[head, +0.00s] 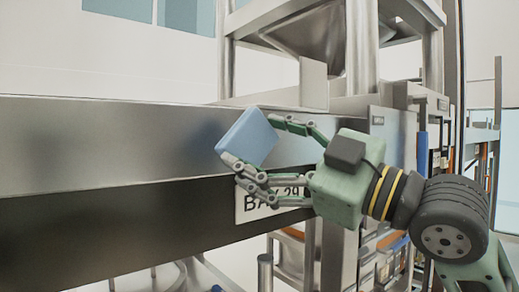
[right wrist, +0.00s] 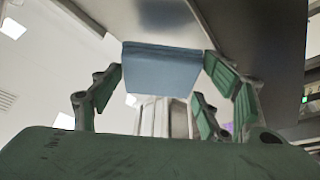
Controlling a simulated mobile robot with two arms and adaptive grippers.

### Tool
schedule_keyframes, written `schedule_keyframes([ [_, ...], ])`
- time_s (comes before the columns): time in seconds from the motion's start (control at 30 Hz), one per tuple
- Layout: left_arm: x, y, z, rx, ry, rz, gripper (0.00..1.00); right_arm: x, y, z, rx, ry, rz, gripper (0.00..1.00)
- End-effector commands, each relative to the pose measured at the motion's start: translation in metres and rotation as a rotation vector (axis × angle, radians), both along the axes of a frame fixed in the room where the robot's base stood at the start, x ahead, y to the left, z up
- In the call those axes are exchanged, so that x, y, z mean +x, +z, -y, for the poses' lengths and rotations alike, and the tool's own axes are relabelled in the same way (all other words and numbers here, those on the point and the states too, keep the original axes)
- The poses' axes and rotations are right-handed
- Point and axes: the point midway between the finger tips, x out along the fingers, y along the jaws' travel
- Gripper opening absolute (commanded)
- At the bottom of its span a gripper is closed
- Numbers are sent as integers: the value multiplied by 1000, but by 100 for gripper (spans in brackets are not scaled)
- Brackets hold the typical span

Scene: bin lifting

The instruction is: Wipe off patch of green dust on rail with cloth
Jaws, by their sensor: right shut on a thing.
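A blue folded cloth (head: 246,138) is held between the fingers of my right gripper (head: 262,152) at the front face of the metal rail (head: 110,148). In the right wrist view the cloth (right wrist: 162,70) sits between the fingertips, with the rail's surface (right wrist: 250,30) close by. I cannot tell for certain whether the cloth touches the rail. No green dust patch shows on the visible part of the rail. Part of the rail is hidden behind the cloth and my gripper. My left gripper is not in view.
A sign reading "BAY 29" (head: 252,207) is on the dark lower face below the rail, partly covered by my gripper. A metal hopper (head: 315,40) on posts stands above and behind the rail. The space in front of the rail at left is clear.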

Motion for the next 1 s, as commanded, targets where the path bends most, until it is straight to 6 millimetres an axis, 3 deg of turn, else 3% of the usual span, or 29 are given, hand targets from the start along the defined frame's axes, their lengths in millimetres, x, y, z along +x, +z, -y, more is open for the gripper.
schedule_keyframes([
  [0.27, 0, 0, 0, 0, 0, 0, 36, -2, 0, 2, 0, 0, 2, 49],
  [0.63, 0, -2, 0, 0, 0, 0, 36, -24, 0, 18, 0, 0, 2, 49],
  [1.0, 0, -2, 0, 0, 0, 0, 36, -24, 0, 17, 0, 1, 1, 49],
])
